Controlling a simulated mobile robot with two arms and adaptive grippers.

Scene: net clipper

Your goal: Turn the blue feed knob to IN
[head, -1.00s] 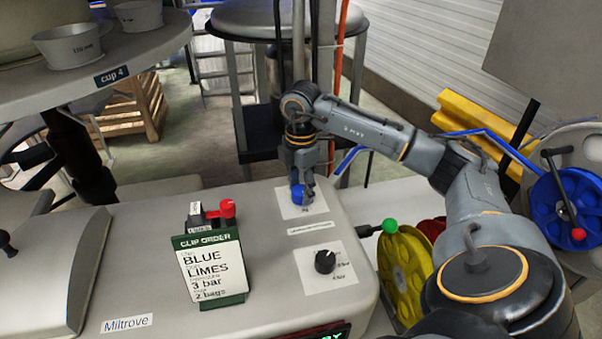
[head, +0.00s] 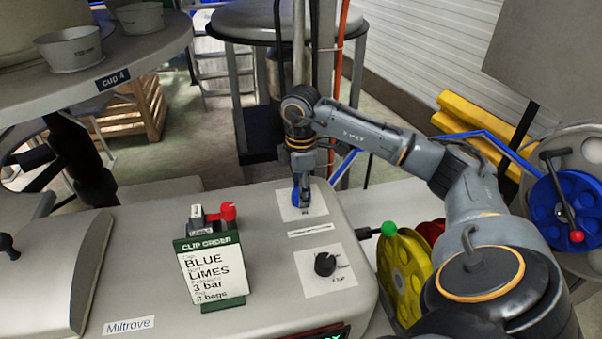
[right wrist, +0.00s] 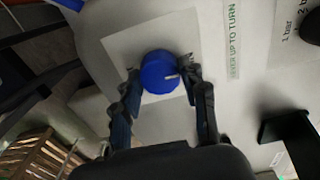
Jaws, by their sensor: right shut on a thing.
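The blue feed knob (right wrist: 157,74) sits on a white label plate on the machine's top panel. It has a pale pointer mark on its lower right edge in the right wrist view. In the head view the knob (head: 297,199) is mostly hidden by my right gripper (head: 303,201). My right gripper (right wrist: 160,82) points down at the panel and is shut on the knob, one finger on each side. The IN and OUT marks cannot be read. My left gripper is not in view.
A black pressure knob (head: 325,264) is on the panel nearer the front. A clip order card (head: 212,270) stands to the left, with a red-handled lever (head: 228,211) behind it. A yellow reel (head: 404,275) and a blue reel (head: 566,205) are at the right.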

